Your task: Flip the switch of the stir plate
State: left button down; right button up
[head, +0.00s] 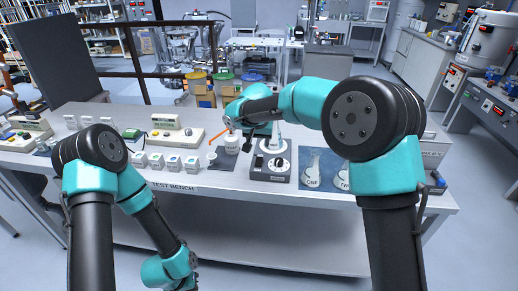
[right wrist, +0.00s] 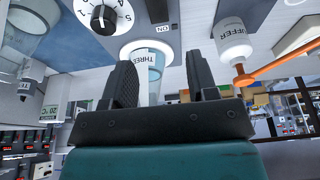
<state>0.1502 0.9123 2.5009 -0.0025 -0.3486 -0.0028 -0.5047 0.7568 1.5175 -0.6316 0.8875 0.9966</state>
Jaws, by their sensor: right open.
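The stir plate (head: 268,176) is a dark box with a white round top, on the bench in the middle of the head view. In the right wrist view its blue-grey face (right wrist: 205,12) runs along the top, with a white dial (right wrist: 106,14) and an ON label. A dark block beside that label (right wrist: 157,9) looks like the switch; its setting is unclear. A vessel marked THREE (right wrist: 150,62) shows behind the fingers. My right gripper (right wrist: 161,63) is open and empty, over the stir plate; no contact is visible. My left gripper is out of the head view.
A buffer bottle (head: 232,144) with an orange spout stands just left of the stir plate. A blue mat (head: 334,184) with glassware lies to its right. The bench front edge is close.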

jog(key=v, duration=0.8)
jog(key=shift+r, duration=0.3)
jog(key=shift+s, duration=0.1)
